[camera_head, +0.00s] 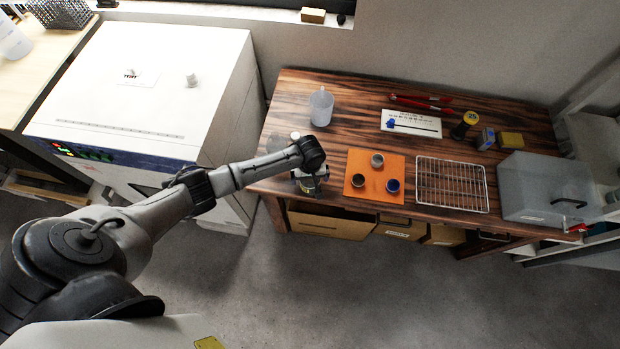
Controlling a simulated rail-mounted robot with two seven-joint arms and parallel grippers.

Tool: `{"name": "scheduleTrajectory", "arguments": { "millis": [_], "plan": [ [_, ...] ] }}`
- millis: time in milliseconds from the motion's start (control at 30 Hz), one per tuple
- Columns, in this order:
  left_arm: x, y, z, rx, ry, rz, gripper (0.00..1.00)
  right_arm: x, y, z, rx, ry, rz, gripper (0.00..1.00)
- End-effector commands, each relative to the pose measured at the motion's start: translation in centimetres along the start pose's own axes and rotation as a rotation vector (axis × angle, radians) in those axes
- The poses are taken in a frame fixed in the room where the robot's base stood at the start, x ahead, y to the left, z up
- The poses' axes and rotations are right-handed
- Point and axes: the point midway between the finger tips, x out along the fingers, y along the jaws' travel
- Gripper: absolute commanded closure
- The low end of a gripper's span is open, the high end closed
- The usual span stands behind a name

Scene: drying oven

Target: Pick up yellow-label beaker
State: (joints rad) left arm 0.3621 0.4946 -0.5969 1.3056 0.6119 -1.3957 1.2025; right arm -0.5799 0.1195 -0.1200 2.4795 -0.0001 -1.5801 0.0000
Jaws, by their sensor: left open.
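My left gripper (311,187) is at the front left edge of the wooden table, pointing down and open. Its wrist hides much of what stands there. A small glass-like vessel, apparently a beaker, is partly seen at the gripper, with a hint of yellow low beside the fingers. I cannot tell whether the fingers are around it or only beside it, and its label cannot be read. My right gripper does not show.
A clear plastic jug (321,108) stands behind the gripper. An orange mat (366,160) with three small cups lies to its right, then a wire rack (452,184) and a grey box (545,187). The white oven (150,80) stands left of the table (350,92).

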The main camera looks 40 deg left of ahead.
Motion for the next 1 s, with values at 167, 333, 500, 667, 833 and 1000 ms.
{"name": "scheduleTrajectory", "arguments": {
  "millis": [167, 333, 500, 667, 833, 1000],
  "plan": [
    [-0.04, 0.01, 0.0, 0.0, 0.0, 0.0, 0.06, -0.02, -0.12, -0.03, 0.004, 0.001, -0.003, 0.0],
    [-0.05, 0.0, 0.0, 0.0, 0.0, 0.0, 0.22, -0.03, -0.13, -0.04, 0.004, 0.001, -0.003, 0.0],
    [-0.05, -0.01, -0.01, 0.0, 0.0, 0.0, 0.38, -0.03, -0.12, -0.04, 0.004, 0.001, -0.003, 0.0],
    [-0.05, -0.02, -0.01, 0.0, 0.0, -0.001, 0.54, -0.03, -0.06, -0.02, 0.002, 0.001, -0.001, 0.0],
    [-0.06, -0.01, -0.02, 0.0, 0.0, 0.0, 0.58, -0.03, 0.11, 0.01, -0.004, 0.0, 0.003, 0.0],
    [-0.48, 0.01, -0.03, 0.0, 0.001, 0.0, 0.58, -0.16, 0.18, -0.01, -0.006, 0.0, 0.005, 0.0]
  ]
}}
